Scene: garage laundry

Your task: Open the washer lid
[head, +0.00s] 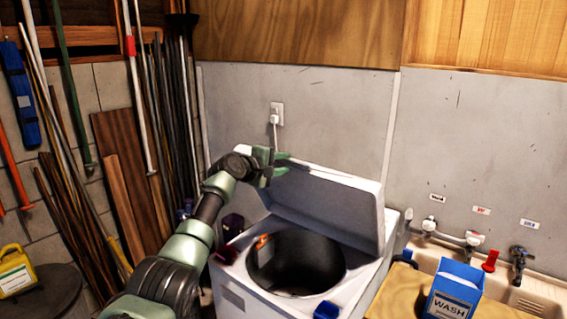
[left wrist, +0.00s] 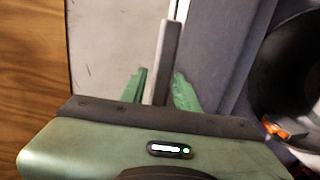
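The white washer (head: 232,299) stands in the middle of the head view with its dark round drum uncovered. Its lid (head: 330,205) is raised and leans back near the grey wall, hinged at the rear. My left gripper (head: 285,163) is at the lid's upper left corner. In the left wrist view, the green fingers (left wrist: 160,80) stand apart, one on each side of the grey lid edge (left wrist: 168,45). I cannot tell whether they touch it. My right gripper is not in view.
A blue WASH box (head: 454,292) stands on a wooden surface at the right, before a sink with taps. Poles and planks (head: 120,190) crowd the left wall.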

